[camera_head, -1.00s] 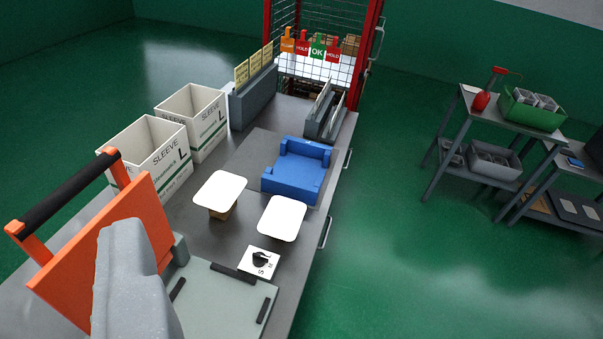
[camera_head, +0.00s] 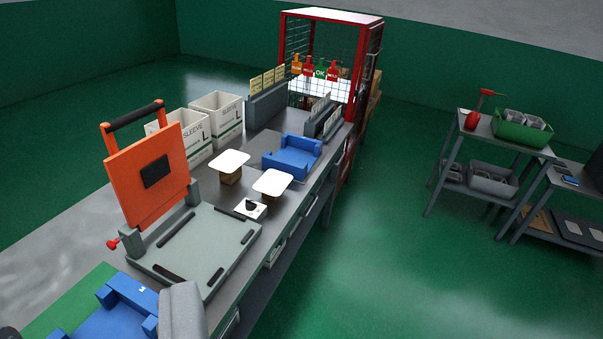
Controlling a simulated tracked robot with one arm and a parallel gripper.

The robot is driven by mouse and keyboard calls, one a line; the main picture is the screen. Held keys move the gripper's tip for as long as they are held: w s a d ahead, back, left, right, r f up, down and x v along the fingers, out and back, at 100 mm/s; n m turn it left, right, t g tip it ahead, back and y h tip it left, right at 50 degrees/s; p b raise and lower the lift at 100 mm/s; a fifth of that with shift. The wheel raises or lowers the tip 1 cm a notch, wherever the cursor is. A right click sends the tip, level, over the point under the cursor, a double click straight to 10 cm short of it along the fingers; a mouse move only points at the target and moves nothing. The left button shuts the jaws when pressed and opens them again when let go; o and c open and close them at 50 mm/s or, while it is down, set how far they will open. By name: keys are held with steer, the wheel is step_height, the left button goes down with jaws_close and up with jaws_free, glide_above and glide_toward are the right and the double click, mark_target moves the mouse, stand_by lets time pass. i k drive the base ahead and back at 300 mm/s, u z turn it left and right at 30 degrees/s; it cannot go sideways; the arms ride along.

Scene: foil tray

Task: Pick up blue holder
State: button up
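A blue holder (camera_head: 291,160) with raised ends sits empty on the far part of the grey bench, right of the white boxes. A second blue holder (camera_head: 118,318) is at the lower left beside a green mat, cut off by the bottom edge. A grey, rounded part of my gripper (camera_head: 182,312) shows at the bottom, overlapping the right side of the nearer holder in the picture. Only this part shows, so its opening and any contact with that holder cannot be told. It is well apart from the far holder.
An orange hinged press lid (camera_head: 150,175) stands raised above a grey base plate (camera_head: 205,250). Two white-topped pieces (camera_head: 272,183) stand on the bench. White sleeve boxes (camera_head: 216,117) line its left side. Open green floor (camera_head: 380,270) lies right.

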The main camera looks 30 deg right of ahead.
mark_target(296, 155)
steer(key=z, duration=0.5)
steer(key=i, duration=0.55)
steer(key=z, duration=0.5)
steer(key=i, duration=2.1)
steer(key=u, duration=0.7)
